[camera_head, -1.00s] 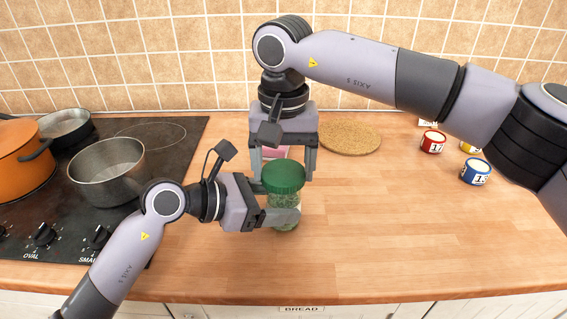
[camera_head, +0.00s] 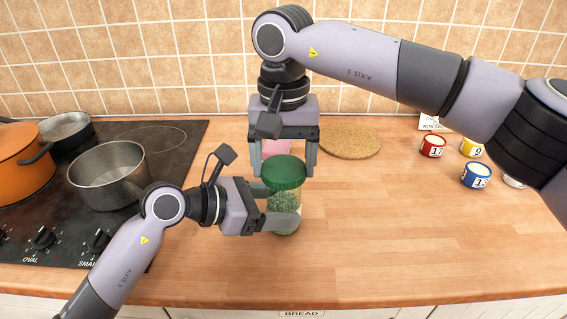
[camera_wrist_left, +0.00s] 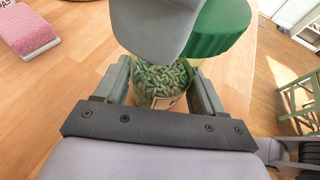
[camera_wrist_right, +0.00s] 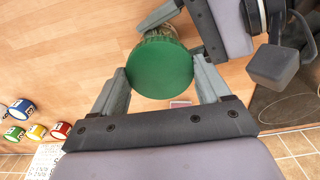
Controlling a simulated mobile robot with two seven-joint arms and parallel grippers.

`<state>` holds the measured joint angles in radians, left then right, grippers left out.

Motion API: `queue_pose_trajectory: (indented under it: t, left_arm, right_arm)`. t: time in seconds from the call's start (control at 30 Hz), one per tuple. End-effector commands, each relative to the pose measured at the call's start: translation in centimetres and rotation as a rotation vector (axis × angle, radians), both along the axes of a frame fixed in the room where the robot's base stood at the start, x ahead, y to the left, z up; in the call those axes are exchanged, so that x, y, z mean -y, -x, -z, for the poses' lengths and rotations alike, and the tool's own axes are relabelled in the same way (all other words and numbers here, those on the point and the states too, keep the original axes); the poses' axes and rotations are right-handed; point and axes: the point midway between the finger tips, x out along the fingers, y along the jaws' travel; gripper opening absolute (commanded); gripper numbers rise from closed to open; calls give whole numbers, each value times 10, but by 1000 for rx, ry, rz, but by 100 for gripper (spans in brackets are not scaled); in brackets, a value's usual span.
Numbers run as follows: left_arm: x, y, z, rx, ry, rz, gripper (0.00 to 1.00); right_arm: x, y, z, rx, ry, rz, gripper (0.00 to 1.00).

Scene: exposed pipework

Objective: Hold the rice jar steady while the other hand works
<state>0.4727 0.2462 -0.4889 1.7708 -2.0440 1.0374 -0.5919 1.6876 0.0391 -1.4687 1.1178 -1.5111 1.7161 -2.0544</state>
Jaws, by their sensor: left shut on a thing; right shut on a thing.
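The rice jar (camera_head: 284,200) is a clear jar holding green grains, with a ribbed green lid (camera_head: 285,171). It stands roughly upright over the counter. My left gripper (camera_head: 281,208) is shut around the jar's body from the left; the grains show between its fingers in the left wrist view (camera_wrist_left: 160,82). My right gripper (camera_head: 284,168) comes from behind and above, shut on the lid, which lies between its fingers in the right wrist view (camera_wrist_right: 160,68). A grey finger hides the joint of jar and lid in the left wrist view, so I cannot tell whether they are apart.
A hob (camera_head: 160,180) with a grey saucepan (camera_head: 108,175) and an orange pot (camera_head: 22,160) is at left. A cork mat (camera_head: 350,141) and pink packet (camera_head: 276,147) lie behind. Red, blue and yellow numbered tins (camera_head: 476,176) stand at right. The counter's front right is clear.

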Motion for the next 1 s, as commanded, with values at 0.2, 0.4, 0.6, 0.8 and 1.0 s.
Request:
queue_pose_trajectory:
  t: [0.2,0.4,0.6,0.8,1.0]
  left_arm:
    - [0,0,0,0,0,1,0]
    - [0,0,0,0,0,1,0]
    - [0,0,0,0,0,0,0]
    - [0,0,0,0,0,0,0]
    - [0,0,0,0,0,1,0]
  right_arm:
    - [0,0,-5,0,-1,0,40]
    - [0,0,-5,0,-1,0,40]
    - [0,0,-16,1,-1,1,40]
    - [-1,0,-41,2,-1,0,40]
    - [0,0,-45,0,-1,-1,40]
